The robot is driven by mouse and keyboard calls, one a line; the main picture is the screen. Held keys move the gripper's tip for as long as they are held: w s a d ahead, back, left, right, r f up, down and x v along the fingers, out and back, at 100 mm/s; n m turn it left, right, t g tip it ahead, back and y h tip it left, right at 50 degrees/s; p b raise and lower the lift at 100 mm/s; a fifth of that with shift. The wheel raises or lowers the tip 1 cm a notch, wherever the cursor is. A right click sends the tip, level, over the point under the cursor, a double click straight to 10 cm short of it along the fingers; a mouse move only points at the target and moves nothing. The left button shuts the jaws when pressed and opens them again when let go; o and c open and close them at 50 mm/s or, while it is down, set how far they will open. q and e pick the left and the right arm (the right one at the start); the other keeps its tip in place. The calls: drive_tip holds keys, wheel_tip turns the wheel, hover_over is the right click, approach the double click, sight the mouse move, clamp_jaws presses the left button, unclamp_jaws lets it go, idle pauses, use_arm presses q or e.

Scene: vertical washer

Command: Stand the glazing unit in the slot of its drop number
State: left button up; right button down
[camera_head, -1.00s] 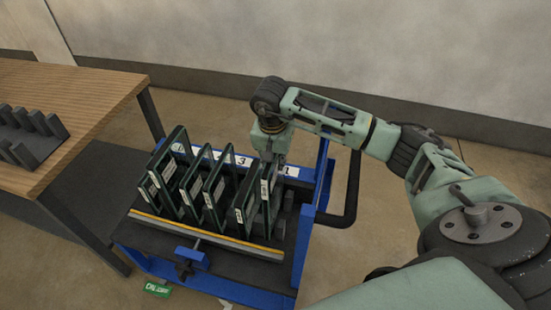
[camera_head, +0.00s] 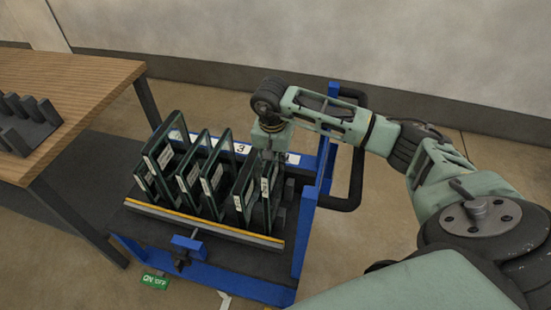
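Several dark-framed glazing units stand on edge in a blue cart rack (camera_head: 205,235). The rightmost glazing unit (camera_head: 265,205) has a white label on its edge and stands close beside its neighbour (camera_head: 242,190). My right gripper (camera_head: 272,155) comes down from above onto the top of this rightmost unit and appears shut on it; its fingertips are partly hidden. Whether the unit's lower edge is seated in a slot is hidden. White number plates (camera_head: 242,148) run along the back rail; a 3 is readable. My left gripper is out of view.
A wooden table (camera_head: 85,85) with a dark slotted rack (camera_head: 28,122) stands at the left. The cart has a black handle (camera_head: 352,165) at its right. A green sign (camera_head: 155,281) lies low in front. Open floor shows right of the cart.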

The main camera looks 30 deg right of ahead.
drive_tip(key=shift+w+r, duration=0.1)
drive_tip(key=shift+r, duration=0.1)
drive_tip(key=c, duration=1.7)
unclamp_jaws()
drive_tip(key=shift+o, duration=0.4)
drive_tip(key=shift+s+f, duration=0.25)
drive_tip(key=shift+f, duration=0.05)
drive_tip(key=r, duration=0.4)
drive_tip(key=a+r, duration=0.1)
drive_tip(key=r, duration=0.3)
drive_tip(key=s+r, duration=0.1)
drive_tip(key=r, duration=0.3)
drive_tip(key=shift+a+r, duration=0.1)
drive_tip(key=shift+a, duration=0.1)
